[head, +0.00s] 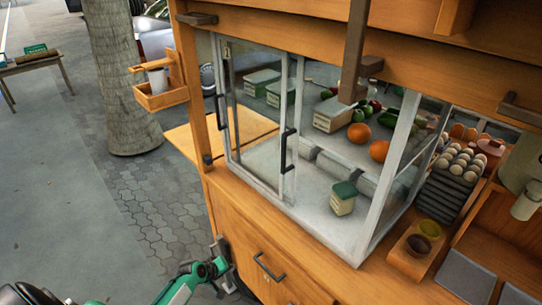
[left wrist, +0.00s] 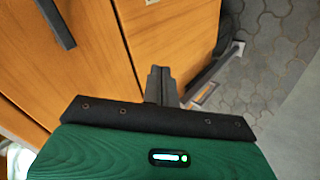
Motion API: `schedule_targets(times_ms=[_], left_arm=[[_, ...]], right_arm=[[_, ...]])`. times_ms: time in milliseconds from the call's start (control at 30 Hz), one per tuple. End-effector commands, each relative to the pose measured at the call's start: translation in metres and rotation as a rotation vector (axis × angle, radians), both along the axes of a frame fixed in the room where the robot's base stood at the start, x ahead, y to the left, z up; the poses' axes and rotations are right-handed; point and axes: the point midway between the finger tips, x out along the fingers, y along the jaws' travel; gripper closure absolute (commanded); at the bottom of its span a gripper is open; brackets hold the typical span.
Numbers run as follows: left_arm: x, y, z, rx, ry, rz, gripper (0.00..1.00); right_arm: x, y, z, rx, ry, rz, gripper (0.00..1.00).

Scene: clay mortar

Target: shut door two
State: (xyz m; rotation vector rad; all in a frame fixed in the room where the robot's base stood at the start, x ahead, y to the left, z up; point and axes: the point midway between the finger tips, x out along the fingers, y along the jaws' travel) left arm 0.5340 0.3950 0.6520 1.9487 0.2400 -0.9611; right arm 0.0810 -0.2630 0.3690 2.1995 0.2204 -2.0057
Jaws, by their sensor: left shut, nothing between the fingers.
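The wooden cart's lower front has orange-brown panels (head: 245,240) with a dark bar handle (head: 265,267). Above it, glass doors (head: 262,110) in pale frames carry two dark upright handles. I see no number marking door two. My left gripper (head: 222,246) is low at the cart's left front corner. In the left wrist view its fingers (left wrist: 160,72) are together and empty, in front of a wood panel (left wrist: 170,35). Another panel with a dark handle (left wrist: 55,22) is to the left. I cannot tell whether the fingers touch the wood. My right gripper is not in view.
A green-lidded box (head: 343,198) stands behind the glass. Egg trays (head: 455,180) and two small bowls stand at the right. A small wooden holder (head: 160,92) juts from the cart's left post. Paving (head: 160,215) left of the cart is clear; a tree trunk (head: 125,75) stands behind.

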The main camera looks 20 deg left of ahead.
Motion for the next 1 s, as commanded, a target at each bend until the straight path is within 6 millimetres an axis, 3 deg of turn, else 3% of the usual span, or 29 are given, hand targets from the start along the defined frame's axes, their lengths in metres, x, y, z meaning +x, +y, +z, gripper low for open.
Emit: schedule_targets(times_ms=[33, 167, 200, 300, 433, 500, 600, 767, 1000], left_arm=[[0.029, 0.008, 0.055, -0.069, -0.071, 0.023, 1.0], [0.078, 0.015, 0.184, -0.272, -0.228, 0.044, 1.0], [0.088, 0.016, 0.225, -0.331, -0.274, 0.035, 1.0], [0.1, 0.014, 0.324, -0.469, -0.38, -0.01, 1.0], [0.097, 0.007, 0.421, -0.599, -0.472, -0.091, 1.0], [0.092, 0.003, 0.453, -0.643, -0.501, -0.127, 1.0], [0.087, -0.001, 0.478, -0.675, -0.522, -0.158, 1.0], [0.095, -0.008, 0.486, -0.689, -0.527, -0.165, 1.0], [0.133, -0.036, 0.489, -0.688, -0.526, -0.163, 1.0]], right_arm=[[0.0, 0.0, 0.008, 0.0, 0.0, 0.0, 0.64], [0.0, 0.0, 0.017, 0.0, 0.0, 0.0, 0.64], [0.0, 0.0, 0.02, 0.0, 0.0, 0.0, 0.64], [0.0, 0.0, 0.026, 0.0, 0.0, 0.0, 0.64], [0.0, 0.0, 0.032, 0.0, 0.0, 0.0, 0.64], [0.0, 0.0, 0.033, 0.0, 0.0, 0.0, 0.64], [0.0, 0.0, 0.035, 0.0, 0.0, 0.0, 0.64], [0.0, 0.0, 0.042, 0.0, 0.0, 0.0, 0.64], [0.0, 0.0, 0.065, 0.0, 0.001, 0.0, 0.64]])
